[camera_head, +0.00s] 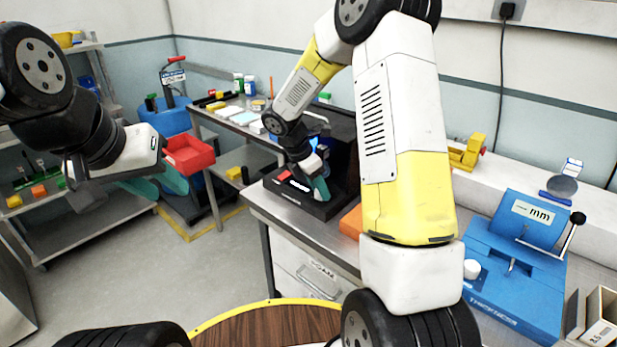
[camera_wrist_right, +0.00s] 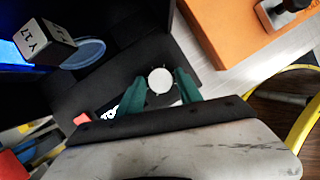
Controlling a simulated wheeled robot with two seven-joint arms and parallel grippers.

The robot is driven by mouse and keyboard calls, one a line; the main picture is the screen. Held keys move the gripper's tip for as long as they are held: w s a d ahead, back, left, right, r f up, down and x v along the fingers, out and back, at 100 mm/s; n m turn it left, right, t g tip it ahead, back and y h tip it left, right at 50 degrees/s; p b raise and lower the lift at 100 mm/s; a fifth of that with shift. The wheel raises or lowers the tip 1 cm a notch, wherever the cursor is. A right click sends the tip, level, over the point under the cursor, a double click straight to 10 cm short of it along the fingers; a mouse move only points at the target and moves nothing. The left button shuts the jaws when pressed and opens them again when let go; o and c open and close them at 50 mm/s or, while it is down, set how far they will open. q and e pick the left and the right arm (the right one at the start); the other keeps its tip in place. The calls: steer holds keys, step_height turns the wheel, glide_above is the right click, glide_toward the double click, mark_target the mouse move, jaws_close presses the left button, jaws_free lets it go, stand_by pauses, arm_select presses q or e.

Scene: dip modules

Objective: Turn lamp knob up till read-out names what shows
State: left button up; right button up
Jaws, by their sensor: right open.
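A white round lamp knob (camera_wrist_right: 160,80) sits on the black unit (camera_wrist_right: 150,53) in the right wrist view. My right gripper (camera_wrist_right: 161,88) is open, its green fingers on either side of the knob; whether they touch it I cannot tell. A white marking, perhaps the read-out (camera_wrist_right: 108,115), is partly hidden by the gripper and cannot be read. In the head view the black unit (camera_head: 334,208) stands on the bench, with my right gripper (camera_head: 314,192) low over it, hiding the knob. My left gripper (camera_head: 158,186) hangs open and empty over the floor at left.
A small marked cube (camera_wrist_right: 45,42) and a clear bluish disc (camera_wrist_right: 84,53) are by a blue glow in the unit. An orange block (camera_head: 351,221) lies close by. A blue thickness gauge (camera_head: 515,265) stands at right. A red bin (camera_head: 190,154) is behind my left gripper.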

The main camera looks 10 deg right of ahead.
jaws_close()
steer(key=shift+w+m, duration=0.1)
steer(key=shift+m, duration=0.2)
steer(key=m+g, duration=0.2)
steer(key=m, duration=0.2)
steer(key=shift+w, duration=0.1)
steer(key=m, duration=0.2)
steer(key=m+g+y, duration=0.1)
steer(key=m, duration=0.2)
steer(key=shift+w+g, duration=0.1)
steer(key=shift+g, duration=0.2)
stand_by(0.4)
jaws_free()
